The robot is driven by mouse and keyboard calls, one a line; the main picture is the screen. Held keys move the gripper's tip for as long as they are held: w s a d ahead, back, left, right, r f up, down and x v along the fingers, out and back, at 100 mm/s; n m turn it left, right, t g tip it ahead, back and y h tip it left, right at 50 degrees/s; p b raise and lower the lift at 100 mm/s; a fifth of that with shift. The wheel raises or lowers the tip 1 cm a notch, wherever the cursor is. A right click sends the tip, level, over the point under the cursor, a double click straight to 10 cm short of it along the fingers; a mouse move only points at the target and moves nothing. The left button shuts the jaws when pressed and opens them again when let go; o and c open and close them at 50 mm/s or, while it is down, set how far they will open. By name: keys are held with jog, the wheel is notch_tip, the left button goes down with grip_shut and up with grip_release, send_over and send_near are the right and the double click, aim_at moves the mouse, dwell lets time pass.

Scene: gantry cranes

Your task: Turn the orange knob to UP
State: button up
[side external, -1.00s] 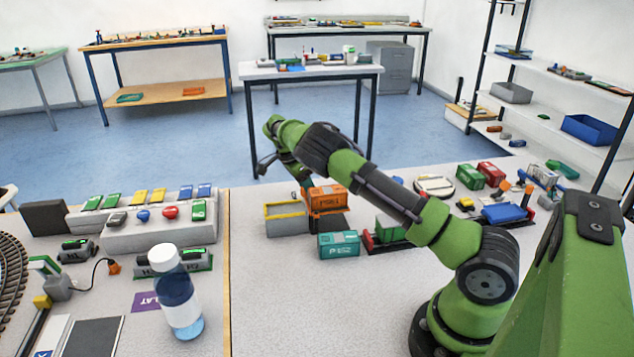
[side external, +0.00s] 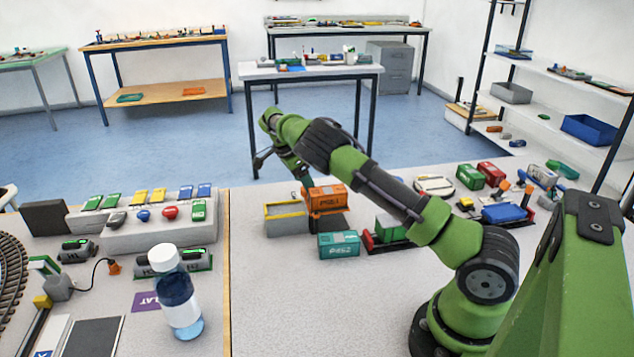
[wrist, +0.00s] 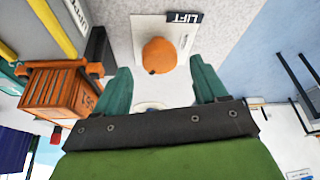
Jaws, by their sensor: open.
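The orange knob (wrist: 160,55) shows in the wrist view as a round cap on a white plate (wrist: 140,28). A dark label reading LIFT (wrist: 186,18) lies at the plate's edge. A small dark mark shows on the knob's near side; I cannot read an UP marking. My gripper (wrist: 162,76) is open, with one teal finger on each side of the knob's line, apart from it and empty. In the side view my gripper (side external: 302,178) points down behind the orange container, and the knob is hidden there.
The orange container (side external: 327,198) stands close to my gripper and also shows at left in the wrist view (wrist: 58,90). A yellow-rimmed grey bin (side external: 285,227) is beside it. A teal container (side external: 339,245) stands in front. The table's front middle is clear.

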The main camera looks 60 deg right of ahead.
jog(key=v, duration=1.4)
jog(key=shift+r, duration=0.25)
jog(key=shift+w+a, duration=0.15)
